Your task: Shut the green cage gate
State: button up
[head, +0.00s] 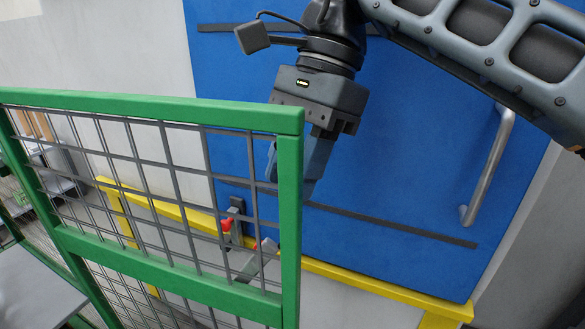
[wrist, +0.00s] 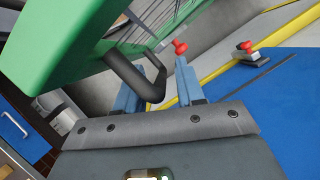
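The green cage gate (head: 180,276) with grey wire mesh stands at the left of the head view; its free edge post comes toward the camera, apart from the yellow rail behind. In the wrist view the green frame (wrist: 60,45) fills the upper left, with a dark bent handle (wrist: 128,72) on it. My gripper (head: 292,180) points down just behind the gate's upper right corner, partly hidden by the post. In the wrist view its two blue fingers (wrist: 168,72) are apart, with the handle's bend close to or between them; contact cannot be told.
A yellow rail (head: 375,279) runs behind the gate. A dark latch piece with a red knob (head: 227,226) and a grey lever with another red tip (head: 260,262) show through the mesh. A large blue panel (head: 420,150) with a grey bar handle (head: 490,165) stands behind my arm.

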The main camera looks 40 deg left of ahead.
jog(key=shift+f, duration=0.1)
jog(key=shift+c, duration=0.4)
grip_shut()
jog(key=shift+s, duration=0.1)
